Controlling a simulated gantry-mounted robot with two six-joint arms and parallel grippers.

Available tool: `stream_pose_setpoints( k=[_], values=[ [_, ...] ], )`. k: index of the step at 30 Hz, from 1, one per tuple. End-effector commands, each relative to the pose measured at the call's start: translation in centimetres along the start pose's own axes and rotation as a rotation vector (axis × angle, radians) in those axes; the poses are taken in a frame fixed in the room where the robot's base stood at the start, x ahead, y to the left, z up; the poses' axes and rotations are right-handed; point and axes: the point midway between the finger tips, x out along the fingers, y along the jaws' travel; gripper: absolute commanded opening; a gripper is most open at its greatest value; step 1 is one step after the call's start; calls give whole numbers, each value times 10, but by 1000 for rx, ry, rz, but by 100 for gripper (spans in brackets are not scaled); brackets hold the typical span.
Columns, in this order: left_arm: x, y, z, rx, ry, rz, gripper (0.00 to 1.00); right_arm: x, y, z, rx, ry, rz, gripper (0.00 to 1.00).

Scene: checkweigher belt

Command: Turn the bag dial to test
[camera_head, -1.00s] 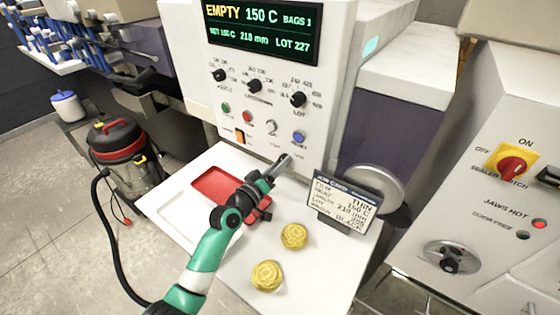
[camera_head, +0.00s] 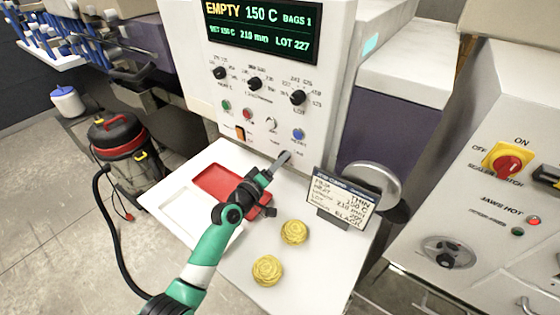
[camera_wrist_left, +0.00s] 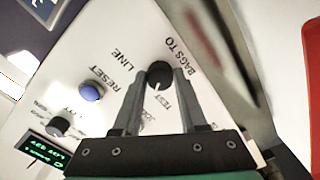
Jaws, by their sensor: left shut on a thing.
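The bag dial (camera_wrist_left: 160,75) is a black round knob on the white machine face, under the label "BAGS TO". It has the words LINE and TEST beside it. Its white mark seems to point toward TEST. My left gripper (camera_wrist_left: 161,70) is shut on the dial, one finger on each side of it. In the head view my left gripper (camera_head: 286,156) reaches the lower right of the control panel (camera_head: 225,130), and the dial is too small and covered to make out there. My right gripper is not in view.
The blue reset button (camera_head: 298,135) sits just above the gripper; other knobs and buttons are higher up. A screen (camera_head: 260,30) tops the panel. The white shelf below holds a red tray (camera_head: 215,182), two yellow coils (camera_head: 294,232) and a job card (camera_head: 343,197).

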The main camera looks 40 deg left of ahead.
Motion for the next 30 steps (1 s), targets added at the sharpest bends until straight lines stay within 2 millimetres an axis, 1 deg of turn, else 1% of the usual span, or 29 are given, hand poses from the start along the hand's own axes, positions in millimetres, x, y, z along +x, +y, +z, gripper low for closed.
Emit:
stream_pose_setpoints(
  k=[1, 3, 6, 14, 17, 20, 27, 30],
  values=[
    [0, 0, 0, -2, 1, 1, 43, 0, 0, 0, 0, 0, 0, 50],
    [0, 0, 0, -2, 0, 1, 56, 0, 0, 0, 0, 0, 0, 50],
    [0, 0, 0, -1, 0, 0, 72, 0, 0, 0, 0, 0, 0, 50],
    [0, 0, 0, 0, 0, 0, 72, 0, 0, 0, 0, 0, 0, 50],
    [-6, 1, -1, 1, 0, 0, 72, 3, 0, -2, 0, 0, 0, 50],
    [-20, 2, -2, 1, 1, -1, 72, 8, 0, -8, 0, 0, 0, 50],
    [-78, 1, -1, 0, 1, -2, 72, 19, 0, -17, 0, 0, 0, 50],
    [-98, 0, -1, -1, 1, -2, 72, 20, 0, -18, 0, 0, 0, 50]
  ],
)
